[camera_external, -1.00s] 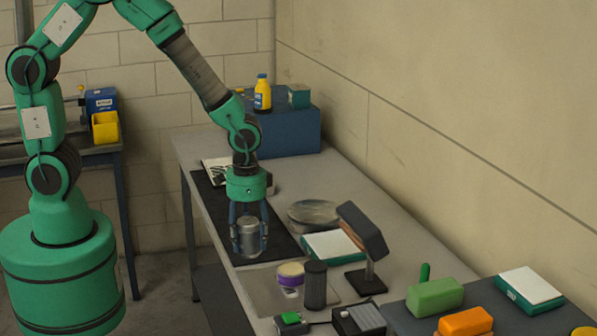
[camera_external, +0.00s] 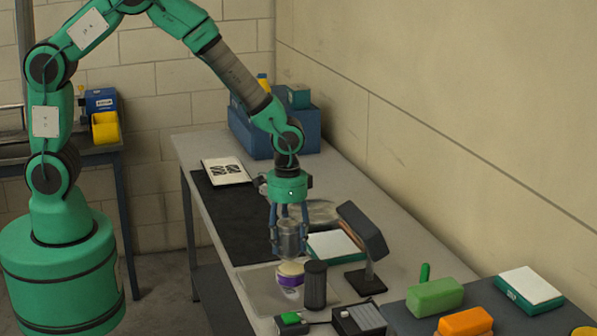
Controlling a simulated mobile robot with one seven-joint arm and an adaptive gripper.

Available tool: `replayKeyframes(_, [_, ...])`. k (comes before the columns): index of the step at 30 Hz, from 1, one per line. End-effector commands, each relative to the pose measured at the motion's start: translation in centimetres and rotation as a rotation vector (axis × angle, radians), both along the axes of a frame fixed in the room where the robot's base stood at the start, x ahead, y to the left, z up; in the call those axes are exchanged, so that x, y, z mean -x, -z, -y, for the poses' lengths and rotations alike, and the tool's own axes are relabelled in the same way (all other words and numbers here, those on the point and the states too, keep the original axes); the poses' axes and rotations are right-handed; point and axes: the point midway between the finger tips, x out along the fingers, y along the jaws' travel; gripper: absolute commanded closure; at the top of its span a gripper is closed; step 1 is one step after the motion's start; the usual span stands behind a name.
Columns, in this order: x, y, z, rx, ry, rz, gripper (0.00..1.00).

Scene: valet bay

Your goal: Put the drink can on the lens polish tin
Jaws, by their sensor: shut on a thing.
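The drink can (camera_external: 290,236) is a plain silver-grey cylinder, upright between the fingers of my gripper (camera_external: 289,246), which is shut on it. The round tin with a cream top and purple side (camera_external: 290,280), which looks like the lens polish tin, stands on a grey mat on the bench. The can is over this tin and its lower end covers the back of the tin's top in the picture. I cannot tell whether the two touch.
A dark ribbed cylinder (camera_external: 315,285) stands close to the right of the tin. A dark lamp-like stand (camera_external: 362,245) and a green-edged white box (camera_external: 335,246) are behind it. A green-buttoned box (camera_external: 291,320) is in front. The black mat (camera_external: 235,215) has free room.

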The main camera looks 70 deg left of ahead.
Motion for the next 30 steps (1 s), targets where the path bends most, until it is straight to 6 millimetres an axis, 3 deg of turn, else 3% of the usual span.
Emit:
replayKeyframes(8, [-1.0,0.1,0.2,0.0,0.0,0.0,0.88])
replayKeyframes(18, [-0.9,3.5,0.2,0.0,0.0,0.0,0.88])
replayKeyframes(30, [-0.9,3.8,0.2,0.0,0.0,0.0,0.88])
